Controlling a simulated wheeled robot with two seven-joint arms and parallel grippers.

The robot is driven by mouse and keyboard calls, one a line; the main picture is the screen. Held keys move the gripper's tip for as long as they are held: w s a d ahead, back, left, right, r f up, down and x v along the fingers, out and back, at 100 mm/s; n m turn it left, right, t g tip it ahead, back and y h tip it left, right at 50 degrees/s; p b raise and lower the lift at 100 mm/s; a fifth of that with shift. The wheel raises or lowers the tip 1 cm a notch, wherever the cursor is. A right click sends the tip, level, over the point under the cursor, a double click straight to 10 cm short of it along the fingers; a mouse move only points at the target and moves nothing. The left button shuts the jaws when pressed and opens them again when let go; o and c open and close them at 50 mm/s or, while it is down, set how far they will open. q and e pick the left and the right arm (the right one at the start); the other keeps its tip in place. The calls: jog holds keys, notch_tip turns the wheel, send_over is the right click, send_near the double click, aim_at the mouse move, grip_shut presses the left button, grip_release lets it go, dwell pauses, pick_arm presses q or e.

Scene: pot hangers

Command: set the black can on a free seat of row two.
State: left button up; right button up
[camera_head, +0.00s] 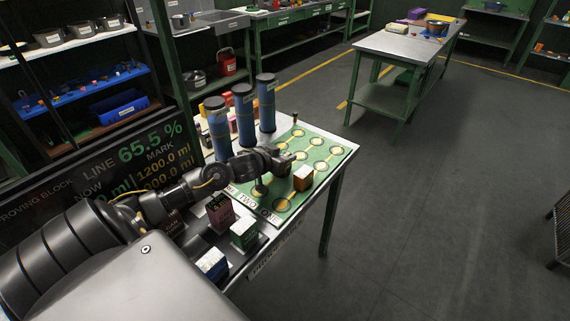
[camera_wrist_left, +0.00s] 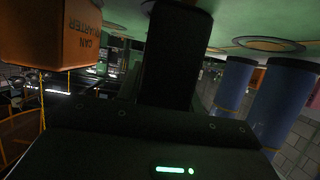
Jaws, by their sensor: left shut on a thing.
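My left gripper (camera_head: 262,180) is over the near-left part of the green seat board (camera_head: 322,140). It is shut on a dark thing, which I take to be the black can; it is mostly hidden by the wrist in the head view. In the left wrist view a black block (camera_wrist_left: 178,55) stands in the centre; can and finger are hard to tell apart there. The board has round yellow seats in rows, with labels at its near edge, one reading TWO. I cannot tell whether the can touches the board. My right gripper is not in view.
An orange can (camera_head: 303,179) stands on the board just right of the gripper. Blue columns (camera_head: 244,113) stand behind left. Maroon (camera_head: 220,212), green (camera_head: 243,234) and blue (camera_head: 213,265) cans stand at the near side. The board's far right seats look free.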

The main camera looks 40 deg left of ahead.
pick_arm(q)
jog(key=shift+r, duration=0.15)
jog(key=o, duration=1.1)
jog(key=shift+f, duration=0.2)
jog(key=shift+o, duration=0.2)
jog(key=shift+r, duration=0.1)
jog(key=shift+s+r+p, duration=0.15)
jog(key=shift+r+p, duration=0.05)
jog(key=shift+p, duration=0.2)
jog(key=p+v, duration=0.5)
jog(key=v, duration=0.1)
jog(key=shift+s+d+r, duration=0.1)
jog(key=shift+s, duration=0.5)
